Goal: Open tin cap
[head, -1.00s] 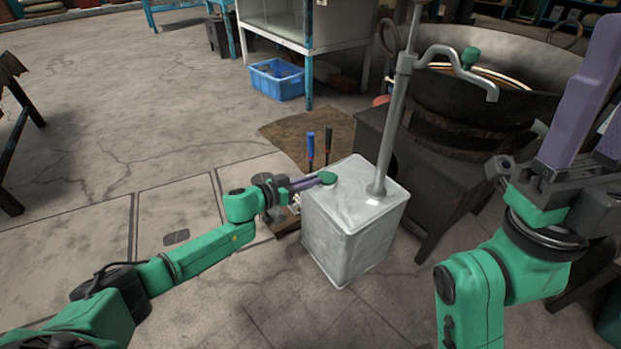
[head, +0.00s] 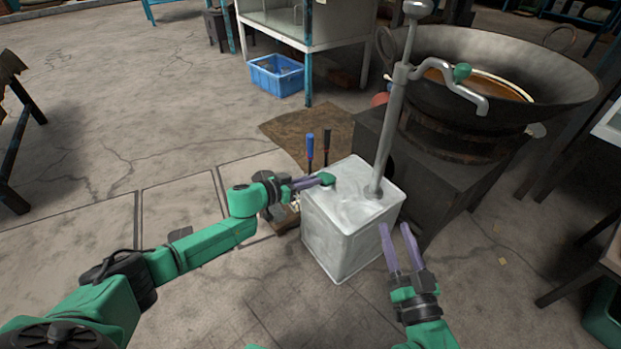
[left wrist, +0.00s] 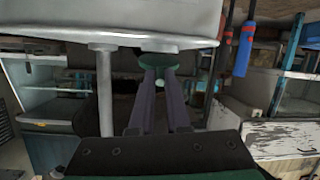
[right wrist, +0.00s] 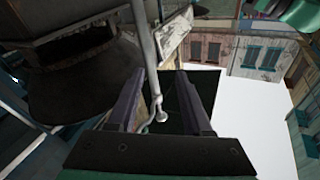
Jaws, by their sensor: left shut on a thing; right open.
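The square metal tin (head: 340,232) stands on the floor at the middle of the head view. Its green cap (head: 328,179) is at the top's back left corner. My left gripper (head: 317,182) reaches in from the left and is shut on the cap. In the left wrist view the cap (left wrist: 159,61) sits between the fingertips, right at the tin's short spout (left wrist: 160,47). I cannot tell whether cap and spout still touch. My right gripper (head: 396,232) is open and empty, in front of the tin's right side.
A metal hand pump (head: 390,135) with a crank rises from the tin's top. Behind it on the right, a large wok (head: 450,85) sits on a dark stove (head: 440,170). Tools with blue and black handles (head: 311,146) stand behind the tin. The floor at left is open.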

